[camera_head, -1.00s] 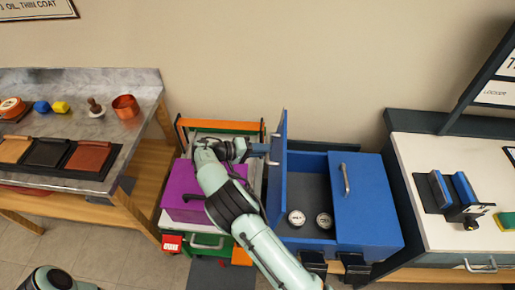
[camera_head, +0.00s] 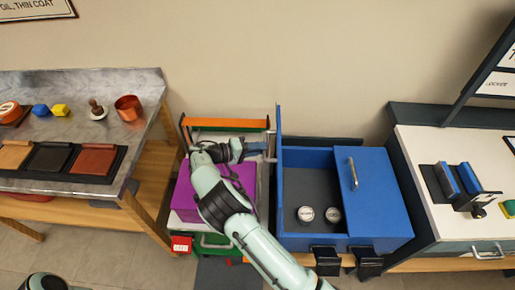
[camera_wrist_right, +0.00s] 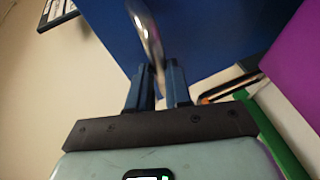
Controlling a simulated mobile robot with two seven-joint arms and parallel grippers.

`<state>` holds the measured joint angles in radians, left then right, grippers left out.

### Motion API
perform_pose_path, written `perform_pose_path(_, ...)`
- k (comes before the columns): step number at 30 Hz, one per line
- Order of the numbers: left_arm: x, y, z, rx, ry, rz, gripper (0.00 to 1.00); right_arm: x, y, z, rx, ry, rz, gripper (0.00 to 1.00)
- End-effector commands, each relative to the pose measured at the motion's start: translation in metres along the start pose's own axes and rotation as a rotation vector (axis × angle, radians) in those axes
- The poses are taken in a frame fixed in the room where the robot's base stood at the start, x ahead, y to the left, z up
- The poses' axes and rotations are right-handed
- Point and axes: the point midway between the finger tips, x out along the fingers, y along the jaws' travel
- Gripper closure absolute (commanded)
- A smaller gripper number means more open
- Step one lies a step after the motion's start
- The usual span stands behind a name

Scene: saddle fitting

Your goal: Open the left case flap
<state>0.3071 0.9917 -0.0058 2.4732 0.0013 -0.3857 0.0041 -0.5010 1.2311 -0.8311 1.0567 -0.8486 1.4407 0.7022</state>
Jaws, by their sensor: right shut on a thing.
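The blue case (camera_head: 350,240) stands in the middle of the head view. Its left flap (camera_head: 279,165) stands up roughly vertical at the case's left edge, seen nearly edge-on. The left half of the case is open. The right flap (camera_head: 372,195) lies closed with a metal handle (camera_head: 353,174). My right gripper (camera_head: 258,151) is at the outer, left side of the raised flap. In the right wrist view, its two fingers (camera_wrist_right: 160,85) are shut on the left flap's metal handle (camera_wrist_right: 148,35), with the flap's blue panel (camera_wrist_right: 215,35) behind. My left gripper is out of view.
Two round white-topped tins (camera_head: 319,215) stand inside the open half. A purple box (camera_head: 190,195) on a green-and-orange cart (camera_head: 212,240) is left of the case, under my right arm. A workbench (camera_head: 80,85) is at far left; a white counter (camera_head: 430,150) is at right.

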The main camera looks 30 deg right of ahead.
Motion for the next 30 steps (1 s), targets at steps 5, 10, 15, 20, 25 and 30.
perform_pose_path(5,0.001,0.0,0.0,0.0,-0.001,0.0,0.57,0.002,-0.007,0.003,-0.007,-0.005,-0.011,1.0)
perform_pose_path(10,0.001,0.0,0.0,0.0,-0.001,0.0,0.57,0.002,-0.006,0.003,-0.007,-0.005,-0.009,0.56)
perform_pose_path(15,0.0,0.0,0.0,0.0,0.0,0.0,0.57,0.001,-0.004,0.002,-0.005,-0.004,-0.006,0.56)
perform_pose_path(20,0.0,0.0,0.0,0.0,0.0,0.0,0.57,-0.008,-0.004,0.001,-0.003,-0.002,-0.006,0.56)
perform_pose_path(25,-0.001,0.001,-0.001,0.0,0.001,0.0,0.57,-0.04,-0.004,0.001,-0.004,0.0,-0.006,0.56)
perform_pose_path(30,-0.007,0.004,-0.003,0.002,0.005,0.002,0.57,-0.08,-0.003,0.0,-0.003,0.0,-0.008,0.56)
